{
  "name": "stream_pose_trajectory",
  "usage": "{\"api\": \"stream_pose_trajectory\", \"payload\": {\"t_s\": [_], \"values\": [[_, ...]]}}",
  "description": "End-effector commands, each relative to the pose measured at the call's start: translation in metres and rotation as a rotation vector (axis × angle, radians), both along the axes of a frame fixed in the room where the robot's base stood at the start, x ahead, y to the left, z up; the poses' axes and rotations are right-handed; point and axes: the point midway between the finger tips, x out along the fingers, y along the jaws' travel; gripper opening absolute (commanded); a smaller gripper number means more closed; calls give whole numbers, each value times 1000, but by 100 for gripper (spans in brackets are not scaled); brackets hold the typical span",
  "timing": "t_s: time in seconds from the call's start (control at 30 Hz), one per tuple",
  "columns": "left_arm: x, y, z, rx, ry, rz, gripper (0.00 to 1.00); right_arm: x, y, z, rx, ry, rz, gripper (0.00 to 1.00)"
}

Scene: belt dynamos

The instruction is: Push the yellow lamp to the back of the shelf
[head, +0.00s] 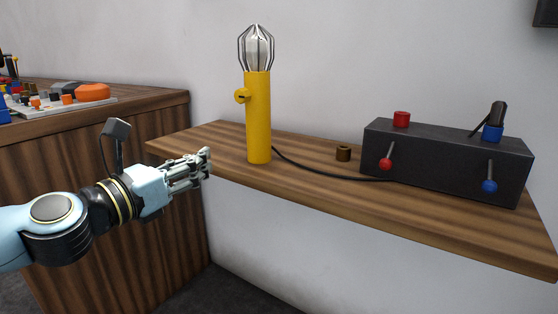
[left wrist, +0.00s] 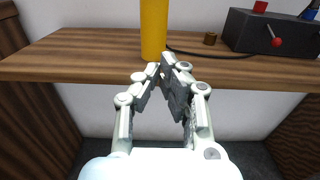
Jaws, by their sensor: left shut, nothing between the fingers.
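The yellow lamp (head: 258,118) stands upright on the wooden shelf (head: 330,195), left of its middle and close to the front edge. It has a caged bulb on top and a yellow knob on its left side. Its lower part shows in the left wrist view (left wrist: 153,30). My left gripper (head: 207,161) is shut and empty, in front of the shelf edge and left of the lamp in the head view. In the left wrist view its fingertips (left wrist: 160,68) lie just below the lamp's base; I cannot tell the exact gap. My right gripper is not in view.
A black cable runs from the lamp to a dark control box (head: 445,160) with red and blue levers. A small brown cylinder (head: 343,153) stands between them. A wooden cabinet (head: 110,190) with loose parts stands at the left. The wall is behind the shelf.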

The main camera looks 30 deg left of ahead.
Motion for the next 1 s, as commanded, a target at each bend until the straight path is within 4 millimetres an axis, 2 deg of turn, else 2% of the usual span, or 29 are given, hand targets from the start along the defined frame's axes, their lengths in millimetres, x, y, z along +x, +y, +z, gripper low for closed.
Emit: {"api": "stream_pose_trajectory", "payload": {"t_s": [0.03,0.17,0.5,0.7,1.0], "values": [[0,2,-10,15,15,-7,0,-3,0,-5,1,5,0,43],[5,3,-13,17,22,-4,0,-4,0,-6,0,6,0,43],[50,-1,-9,4,17,-3,0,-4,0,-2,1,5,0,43],[76,-3,-2,-1,14,-2,0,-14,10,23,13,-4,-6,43],[106,-5,-2,5,17,-2,0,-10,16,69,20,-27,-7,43]]}}
